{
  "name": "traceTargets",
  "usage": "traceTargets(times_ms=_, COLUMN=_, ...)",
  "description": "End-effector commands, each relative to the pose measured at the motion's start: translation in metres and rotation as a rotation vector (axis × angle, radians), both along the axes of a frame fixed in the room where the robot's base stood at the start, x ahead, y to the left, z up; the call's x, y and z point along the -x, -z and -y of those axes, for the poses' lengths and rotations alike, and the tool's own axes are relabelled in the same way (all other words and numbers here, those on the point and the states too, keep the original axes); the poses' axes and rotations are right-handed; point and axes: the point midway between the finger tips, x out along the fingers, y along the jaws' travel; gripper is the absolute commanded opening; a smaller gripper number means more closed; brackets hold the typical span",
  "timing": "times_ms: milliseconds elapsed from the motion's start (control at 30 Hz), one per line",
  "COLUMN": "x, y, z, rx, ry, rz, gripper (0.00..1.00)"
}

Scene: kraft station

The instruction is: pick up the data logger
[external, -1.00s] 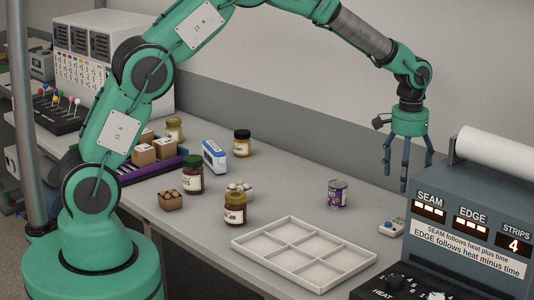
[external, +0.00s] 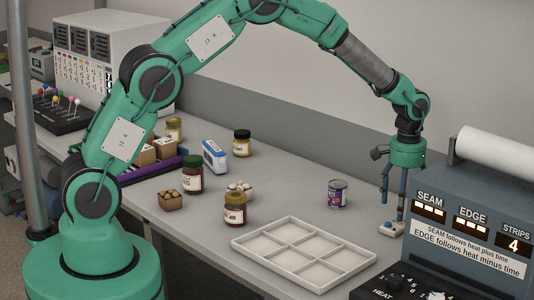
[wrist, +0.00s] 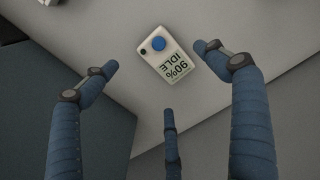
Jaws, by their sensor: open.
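The data logger (external: 390,228) is a small pale device on the bench, left of the control box.
The grey-blue control box (external: 450,240) stands close on the right. A white divided tray (external: 240,242) lies to the front left. Jars and a blue-white box (external: 214,156) are farther left.

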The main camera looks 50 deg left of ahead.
Motion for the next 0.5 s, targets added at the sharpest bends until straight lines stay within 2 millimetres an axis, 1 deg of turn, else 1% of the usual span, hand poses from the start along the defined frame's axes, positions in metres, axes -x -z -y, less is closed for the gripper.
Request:
traceTargets(times_ms=367, x=0.0000, y=0.0022, z=0.0000, rx=0.000, ry=0.000, rz=0.000, gripper=0.86)
traceTargets(times_ms=500, x=-0.0001, y=0.0082, z=-0.0006, rx=0.000, ry=0.000, rz=-0.001, gripper=0.86)
